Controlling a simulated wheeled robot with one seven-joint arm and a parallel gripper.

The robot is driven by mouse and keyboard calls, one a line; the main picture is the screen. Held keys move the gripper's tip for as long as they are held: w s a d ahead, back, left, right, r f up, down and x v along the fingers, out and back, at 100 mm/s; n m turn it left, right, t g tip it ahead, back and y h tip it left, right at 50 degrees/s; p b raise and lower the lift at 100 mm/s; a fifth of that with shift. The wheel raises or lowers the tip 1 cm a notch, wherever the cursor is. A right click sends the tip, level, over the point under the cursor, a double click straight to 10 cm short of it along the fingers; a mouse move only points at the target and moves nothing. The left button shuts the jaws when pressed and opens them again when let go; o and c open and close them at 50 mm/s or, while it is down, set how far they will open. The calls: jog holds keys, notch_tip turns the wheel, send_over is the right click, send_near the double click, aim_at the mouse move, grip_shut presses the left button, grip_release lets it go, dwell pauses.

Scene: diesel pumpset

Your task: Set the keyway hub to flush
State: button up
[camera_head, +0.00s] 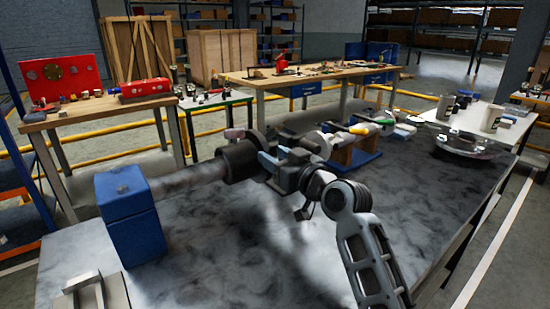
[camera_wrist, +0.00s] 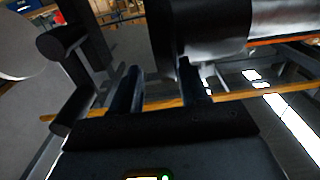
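The keyway hub looks like the dark round collar (camera_head: 240,160) on a grey shaft (camera_head: 190,177) that runs out from a blue block (camera_head: 130,215). In the wrist view the dark hub (camera_wrist: 205,30) is large at the top, with the bright shaft (camera_wrist: 288,17) to its right. My gripper (camera_head: 272,165) is at the hub's right end in the head view. In the wrist view its two fingers (camera_wrist: 162,90) are apart, with nothing held between them. The right finger overlaps the hub's lower edge; I cannot tell whether they touch. The hub's seating face is not clear.
Dark cylindrical parts (camera_wrist: 70,110) stand left of the fingers in the wrist view. The grey bench top (camera_head: 215,255) is clear in front of the shaft. A grey bracket (camera_head: 92,292) lies at the near left. A round metal part (camera_head: 465,147) sits at the far right.

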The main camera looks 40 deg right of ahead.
jog(key=shift+a, duration=0.1)
jog(key=s+b, duration=0.1)
jog(key=s, duration=0.6)
jog(key=shift+s, duration=0.4)
